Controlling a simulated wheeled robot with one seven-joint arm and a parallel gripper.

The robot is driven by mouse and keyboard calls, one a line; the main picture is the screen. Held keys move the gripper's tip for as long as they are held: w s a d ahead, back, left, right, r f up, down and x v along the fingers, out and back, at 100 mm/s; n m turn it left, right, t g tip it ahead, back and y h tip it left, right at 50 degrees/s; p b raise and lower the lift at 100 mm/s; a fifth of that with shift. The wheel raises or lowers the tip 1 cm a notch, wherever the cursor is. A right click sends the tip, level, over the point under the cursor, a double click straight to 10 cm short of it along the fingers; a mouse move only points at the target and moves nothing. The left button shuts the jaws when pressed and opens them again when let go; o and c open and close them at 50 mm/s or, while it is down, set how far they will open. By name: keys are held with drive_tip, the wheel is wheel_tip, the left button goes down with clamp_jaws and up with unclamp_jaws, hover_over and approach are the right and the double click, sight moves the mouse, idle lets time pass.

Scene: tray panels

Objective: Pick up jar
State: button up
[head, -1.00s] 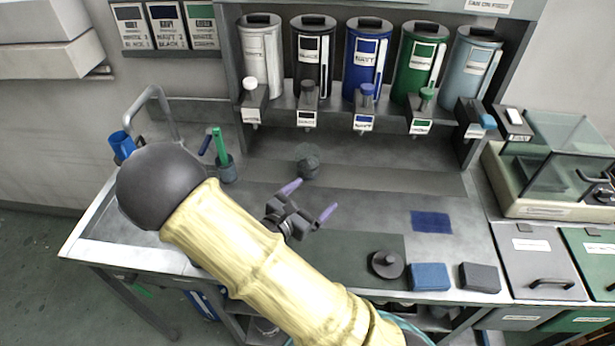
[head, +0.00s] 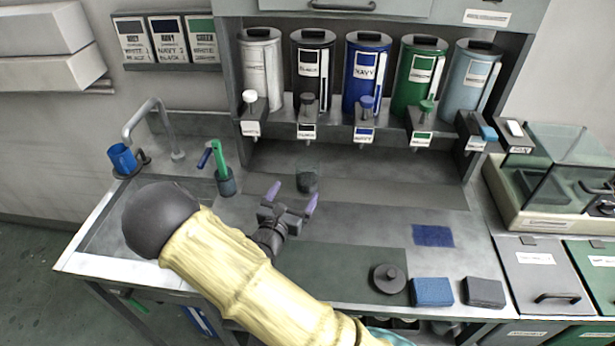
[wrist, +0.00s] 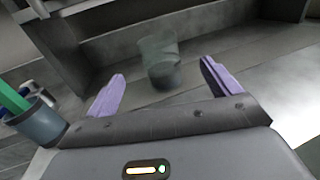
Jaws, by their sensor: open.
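The jar (head: 307,178) is a clear glass vessel with dark grey contents in its lower part. It stands upright on the counter below the row of dispensers. My gripper (head: 291,194) is open, with its purple fingers pointing toward the jar from the front left. In the wrist view the jar (wrist: 160,65) stands beyond the fingertips, between their lines. The open gripper (wrist: 162,80) is empty, and a gap appears to separate it from the jar.
A dark cup (head: 226,183) with a green-handled tool stands left of the jar. Dispenser canisters (head: 367,72) with nozzles overhang behind it. A dark lid (head: 388,278), blue block (head: 431,291) and grey block (head: 484,292) lie at the front right. The counter right of the jar is clear.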

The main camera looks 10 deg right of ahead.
approach(311, 161)
drive_tip(key=shift+p+x, duration=0.35)
drive_tip(key=shift+x, duration=0.65)
drive_tip(key=shift+s+d+f, duration=0.1)
drive_tip(key=shift+d+f, duration=0.05)
drive_tip(key=shift+f, duration=0.05)
drive_tip(key=p+x, duration=0.1)
drive_tip(key=x, duration=0.4)
drive_tip(key=shift+r, duration=0.2)
drive_tip(key=c, duration=1.4)
drive_tip(key=shift+c, duration=0.2)
drive_tip(key=shift+r, duration=0.1)
